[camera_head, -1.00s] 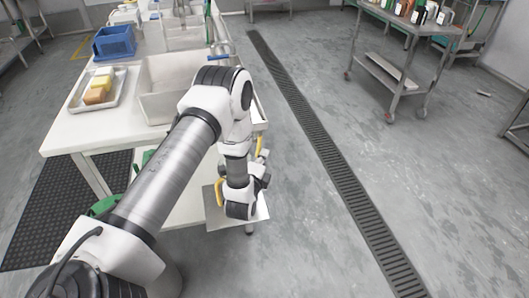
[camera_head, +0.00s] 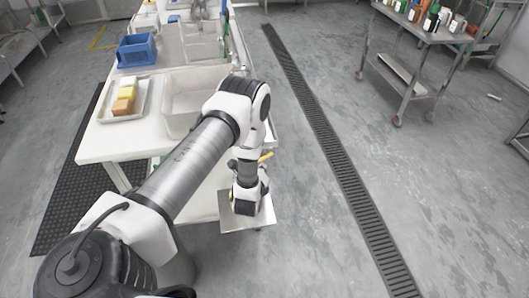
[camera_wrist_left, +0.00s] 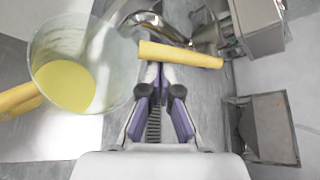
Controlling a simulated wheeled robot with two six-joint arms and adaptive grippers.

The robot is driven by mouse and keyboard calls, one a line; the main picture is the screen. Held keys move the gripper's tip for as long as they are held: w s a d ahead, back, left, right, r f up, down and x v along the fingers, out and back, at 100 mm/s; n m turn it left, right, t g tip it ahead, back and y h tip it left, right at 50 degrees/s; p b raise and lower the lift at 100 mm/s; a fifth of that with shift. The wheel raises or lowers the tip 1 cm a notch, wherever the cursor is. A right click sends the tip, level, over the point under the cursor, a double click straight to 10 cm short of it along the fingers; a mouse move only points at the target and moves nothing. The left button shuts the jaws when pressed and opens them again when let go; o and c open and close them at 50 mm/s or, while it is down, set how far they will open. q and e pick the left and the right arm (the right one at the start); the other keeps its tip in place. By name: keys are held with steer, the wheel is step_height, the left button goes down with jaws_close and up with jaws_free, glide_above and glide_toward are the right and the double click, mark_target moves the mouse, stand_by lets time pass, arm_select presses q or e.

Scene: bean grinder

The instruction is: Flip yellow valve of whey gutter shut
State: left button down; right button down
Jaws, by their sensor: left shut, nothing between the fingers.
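The yellow valve lever (camera_wrist_left: 180,53) lies across the top middle of the left wrist view, in front of a steel pipe fitting (camera_wrist_left: 150,22). A yellow piece that looks like this lever (camera_head: 266,157) shows just right of my arm in the head view. My left gripper (camera_wrist_left: 163,82) is shut and empty, its fingertips just below the lever; I cannot tell whether they touch it. In the head view my wrist hides the fingers. A clear bucket (camera_wrist_left: 112,68) with yellowish liquid is left of the fingers. My right gripper is out of view.
A second yellow bar (camera_wrist_left: 20,98) is at the bucket's left. Steel boxes (camera_wrist_left: 258,22) are at the right of the wrist view. The white table (camera_head: 100,145) holds a tray (camera_head: 105,110), a blue crate (camera_head: 137,50) and a basin (camera_head: 185,90). Floor beside the drain (camera_head: 335,150) is clear.

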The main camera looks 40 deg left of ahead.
arm_select(q)
steer(key=r+p, duration=0.1)
steer(key=p, duration=0.1)
steer(key=a+r+m+p, duration=0.1)
steer(key=p, duration=0.1)
steer(key=shift+s+r+g+y, duration=0.3)
steer(key=shift+s+g, duration=0.1)
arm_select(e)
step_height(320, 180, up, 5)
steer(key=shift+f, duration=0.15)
arm_select(q)
steer(key=shift+w+r, duration=0.15)
